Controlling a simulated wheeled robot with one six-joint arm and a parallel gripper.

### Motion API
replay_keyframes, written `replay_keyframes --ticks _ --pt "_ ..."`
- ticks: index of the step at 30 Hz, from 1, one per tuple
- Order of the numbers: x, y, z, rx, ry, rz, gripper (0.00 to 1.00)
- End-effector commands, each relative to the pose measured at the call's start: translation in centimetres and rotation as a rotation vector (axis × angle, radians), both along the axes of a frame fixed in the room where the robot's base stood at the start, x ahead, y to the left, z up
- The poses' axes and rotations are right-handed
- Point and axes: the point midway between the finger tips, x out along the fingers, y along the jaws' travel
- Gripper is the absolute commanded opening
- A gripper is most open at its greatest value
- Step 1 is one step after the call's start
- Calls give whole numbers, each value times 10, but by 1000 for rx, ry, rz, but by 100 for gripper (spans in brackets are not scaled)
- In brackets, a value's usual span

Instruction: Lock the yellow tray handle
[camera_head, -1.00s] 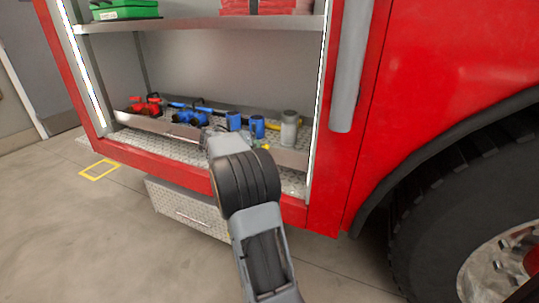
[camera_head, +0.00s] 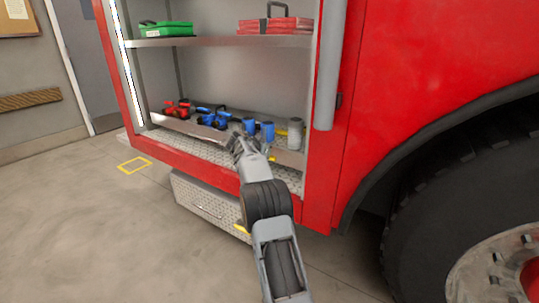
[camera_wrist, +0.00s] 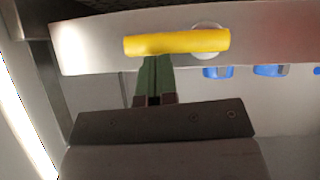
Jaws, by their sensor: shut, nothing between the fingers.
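The yellow tray handle (camera_wrist: 190,42) lies across the metal front of the tray (camera_wrist: 90,46) in the wrist view, a horizontal bar with a round pale mount (camera_wrist: 206,26) behind its right part. In the head view only a small yellow bit of the handle (camera_head: 271,158) shows beside my arm, at the tray front (camera_head: 185,127). My gripper (camera_wrist: 155,60) is shut and empty; its green fingertips overlap the lower edge of the handle in the picture. I cannot tell whether they touch it. My gripper also shows in the head view (camera_head: 236,140), in front of the tray.
Red (camera_head: 178,108) and blue fittings (camera_head: 268,131) and a grey cylinder (camera_head: 296,133) stand in the tray. A shelf above holds a green case (camera_head: 166,29) and a red case (camera_head: 275,25). A metal drawer (camera_head: 203,203) is below. Floor at left is clear.

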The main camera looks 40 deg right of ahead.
Motion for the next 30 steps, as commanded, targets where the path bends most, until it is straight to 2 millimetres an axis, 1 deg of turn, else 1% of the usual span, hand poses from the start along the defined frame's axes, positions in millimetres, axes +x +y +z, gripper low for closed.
replay_keyframes --ticks 9,20,23,26,29,30 --pt "-1 -9 -2 0 2 -14 0" --pt "-2 -11 0 0 3 -16 0" --pt "-2 -9 7 -1 2 -16 0" --pt "-2 -5 22 -1 2 -13 0" --pt "-1 1 43 -1 0 -9 0" --pt "-2 6 47 0 1 -7 0"
